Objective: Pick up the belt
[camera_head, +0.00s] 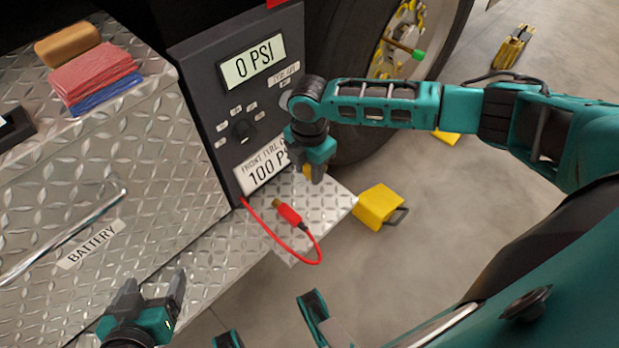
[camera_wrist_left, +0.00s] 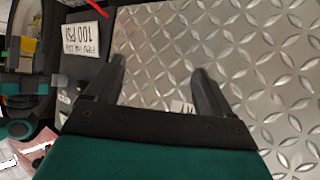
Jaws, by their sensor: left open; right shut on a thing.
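I cannot make out a belt in either view. My left gripper (camera_head: 153,285) is open and empty above the diamond-plate metal (camera_head: 205,255), below the BATTERY label (camera_head: 90,245). In the left wrist view its two fingers (camera_wrist_left: 158,70) are spread over the plate with nothing between them. My right gripper (camera_head: 314,170) points down in front of the dark pump panel (camera_head: 200,80), close to the 100 PSI label. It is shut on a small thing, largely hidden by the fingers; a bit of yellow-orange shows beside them.
A yellow block (camera_head: 378,206) stands on the floor beside the step. A wheel (camera_head: 420,45) is behind my right arm. Folded cloths (camera_head: 95,76) and a brown sponge-like block (camera_head: 68,45) lie on the metal box.

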